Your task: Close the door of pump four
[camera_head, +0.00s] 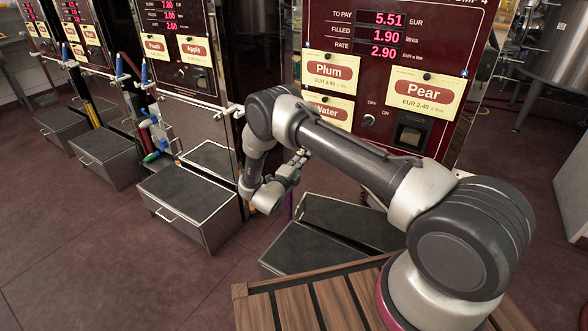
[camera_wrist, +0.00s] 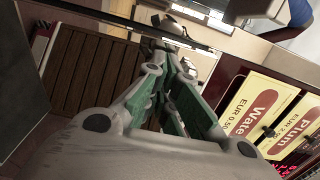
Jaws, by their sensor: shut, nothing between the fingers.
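Pump four (camera_head: 437,62) is the near dark red cabinet with lit readings and Plum, Pear and Water cards. My gripper (camera_head: 298,158) is in front of its lower left, below the Water card. In the wrist view my gripper (camera_wrist: 172,48) has its green and grey fingers together, with nothing between them. A dark bar with a pale edge (camera_wrist: 125,20) crosses beyond the fingertips; I cannot tell if it is the door's edge or if they touch. My arm hides much of the pump's lower front, so the door's angle is unclear.
A grey step box (camera_head: 330,257) stands below pump four, and another box with a handle (camera_head: 190,200) stands to its left. Another pump (camera_head: 180,50) stands to the left, with hoses beside it. The dark red floor (camera_head: 120,265) is clear at the front left.

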